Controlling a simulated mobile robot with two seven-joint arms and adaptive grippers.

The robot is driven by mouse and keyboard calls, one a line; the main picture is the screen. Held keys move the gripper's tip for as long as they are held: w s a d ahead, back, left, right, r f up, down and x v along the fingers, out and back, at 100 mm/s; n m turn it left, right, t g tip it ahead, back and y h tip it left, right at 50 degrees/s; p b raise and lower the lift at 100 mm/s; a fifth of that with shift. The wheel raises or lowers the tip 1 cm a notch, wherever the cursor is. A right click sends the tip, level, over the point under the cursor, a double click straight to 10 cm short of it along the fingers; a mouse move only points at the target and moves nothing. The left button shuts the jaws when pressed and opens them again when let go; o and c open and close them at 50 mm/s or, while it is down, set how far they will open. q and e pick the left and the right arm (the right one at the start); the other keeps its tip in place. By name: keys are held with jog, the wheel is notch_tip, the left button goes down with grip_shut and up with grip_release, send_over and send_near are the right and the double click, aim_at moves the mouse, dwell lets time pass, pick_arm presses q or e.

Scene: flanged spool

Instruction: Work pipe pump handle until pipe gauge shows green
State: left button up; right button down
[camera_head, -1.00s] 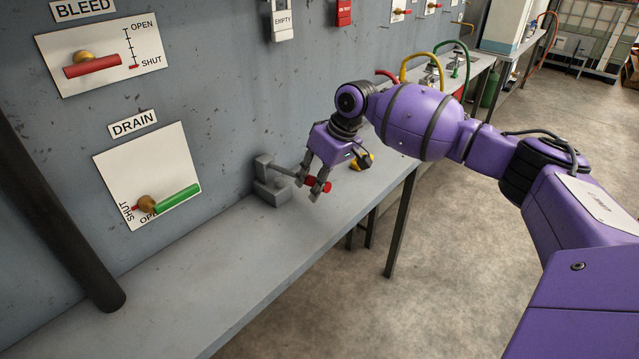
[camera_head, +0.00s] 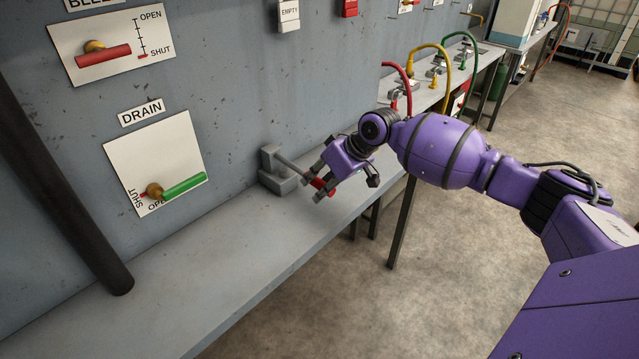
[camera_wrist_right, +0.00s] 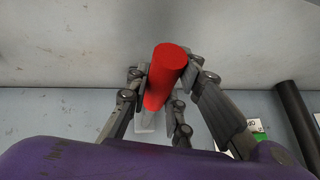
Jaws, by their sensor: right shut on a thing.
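The pump is a grey block (camera_head: 280,178) with a lever, on the bench against the wall in the head view. The lever slants down to the right from the block and ends in a red grip (camera_head: 318,183). My right gripper (camera_head: 323,187) is shut on this red grip, its fingers on either side. In the right wrist view the red grip (camera_wrist_right: 166,75) stands between the fingers, its round end toward the camera. The gauge cannot be made out in either view. My left gripper is in neither view.
The grey bench (camera_head: 200,275) is clear in front of the pump. A drain panel (camera_head: 153,150) with a green lever and a bleed panel (camera_head: 105,45) with a red lever are on the wall. A dark pipe (camera_head: 60,190) stands at left. Hoses (camera_head: 430,55) rise beyond my arm.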

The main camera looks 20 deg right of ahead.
jog(key=c, duration=1.5)
grip_release()
jog(key=shift+f, duration=0.1)
jog(key=shift+c, duration=0.2)
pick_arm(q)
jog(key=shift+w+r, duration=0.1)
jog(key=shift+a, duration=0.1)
pick_arm(e)
jog(key=v, duration=1.2)
jog(key=shift+w+d+r, duration=0.15)
jog(key=shift+d+r, duration=0.1)
jog(key=shift+r, duration=0.1)
jog(key=shift+a+r, duration=0.1)
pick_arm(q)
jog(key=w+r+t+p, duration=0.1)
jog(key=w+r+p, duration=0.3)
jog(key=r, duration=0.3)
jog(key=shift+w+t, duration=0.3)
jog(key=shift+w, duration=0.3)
pick_arm(e)
notch_tip(320, 180, up, 8)
jog(key=d, duration=0.1)
